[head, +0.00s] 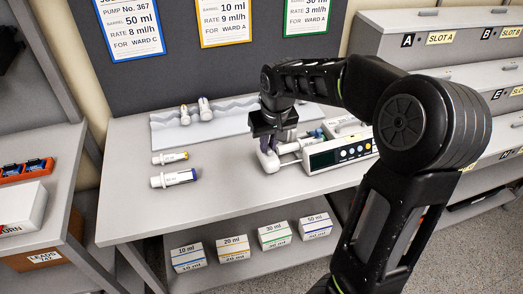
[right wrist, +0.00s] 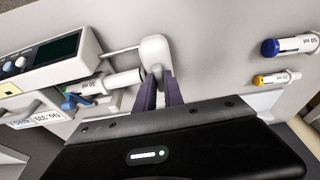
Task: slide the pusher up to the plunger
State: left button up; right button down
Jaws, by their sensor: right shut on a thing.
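The infusion pump (head: 338,152) stands at the right of the table, with a dark screen and buttons; it also shows in the right wrist view (right wrist: 45,58). Its white pusher (head: 267,160) sits at the end of a metal rod, left of the pump. My right gripper (head: 267,138) points down and is shut on the pusher, seen also in the right wrist view (right wrist: 153,52). A syringe (right wrist: 88,86) lies along the pump, its white plunger (right wrist: 122,79) pointing at the pusher. The fingers hide whether plunger and pusher touch. My left gripper is out of view.
Two loose syringes, one yellow-capped (head: 170,157) and one blue-capped (head: 174,178), lie on the table's left. A grey wavy rack (head: 228,121) behind holds more syringes. Labelled boxes (head: 233,247) stand on the shelf below. The table's front middle is clear.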

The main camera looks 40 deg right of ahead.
aim_at(269, 147)
jog(key=c, duration=1.5)
grip_release()
jog(key=p+v, duration=0.1)
jog(key=v, duration=0.1)
jog(key=w+p+v, duration=0.1)
jog(key=p+v, duration=0.3)
jog(key=v, duration=0.1)
jog(key=shift+w+d+r, duration=0.15)
jog(key=shift+w+d, duration=0.15)
